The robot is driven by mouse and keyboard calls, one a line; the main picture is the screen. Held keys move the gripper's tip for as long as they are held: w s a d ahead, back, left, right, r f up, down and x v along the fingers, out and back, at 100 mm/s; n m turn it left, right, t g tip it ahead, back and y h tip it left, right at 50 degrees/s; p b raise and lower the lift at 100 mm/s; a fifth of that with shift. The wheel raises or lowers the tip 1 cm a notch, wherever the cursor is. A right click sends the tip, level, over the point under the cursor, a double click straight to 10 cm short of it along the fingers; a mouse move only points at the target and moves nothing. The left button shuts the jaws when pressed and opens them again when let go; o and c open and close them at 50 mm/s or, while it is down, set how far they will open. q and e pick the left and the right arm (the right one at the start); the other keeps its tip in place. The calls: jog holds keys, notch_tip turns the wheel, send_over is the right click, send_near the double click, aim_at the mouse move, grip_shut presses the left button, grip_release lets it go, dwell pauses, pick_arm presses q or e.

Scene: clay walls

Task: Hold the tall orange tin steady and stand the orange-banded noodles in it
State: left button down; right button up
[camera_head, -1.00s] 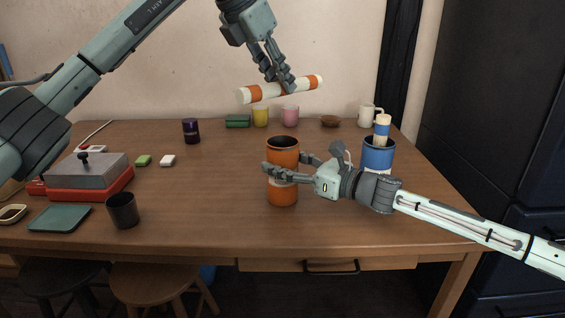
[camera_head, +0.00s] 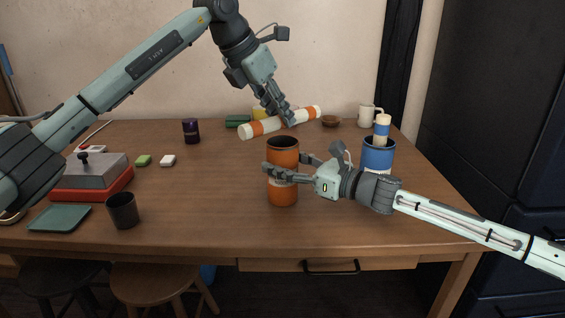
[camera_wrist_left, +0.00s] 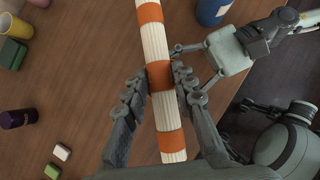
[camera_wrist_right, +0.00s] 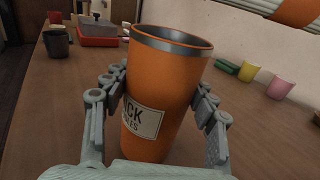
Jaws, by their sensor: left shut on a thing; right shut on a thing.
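The tall orange tin (camera_head: 283,190) stands upright on the table in the head view; in the right wrist view its open steel rim and pale label (camera_wrist_right: 143,120) show. My right gripper (camera_head: 283,172) is shut around the tin's sides. My left gripper (camera_head: 287,119) is shut on the orange-banded noodles (camera_head: 262,127), a white bundle with orange bands, gripped near its middle band (camera_wrist_left: 159,76). The bundle is close to level, tilted up to the right, above and apart from the tin. The bundle's end shows at the top right of the right wrist view (camera_wrist_right: 290,8).
A blue tin (camera_head: 378,157) with a blue-banded bundle (camera_head: 382,128) stands right of the orange tin, behind my right arm. A dark cup (camera_head: 122,210) and a grey-and-red box (camera_head: 90,180) are at left. A white mug (camera_head: 367,115) stands at the back.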

pick_arm(q)
jog(key=shift+f, duration=0.3)
jog(key=c, duration=1.2)
grip_release()
jog(key=shift+o, duration=0.2)
jog(key=v, duration=1.2)
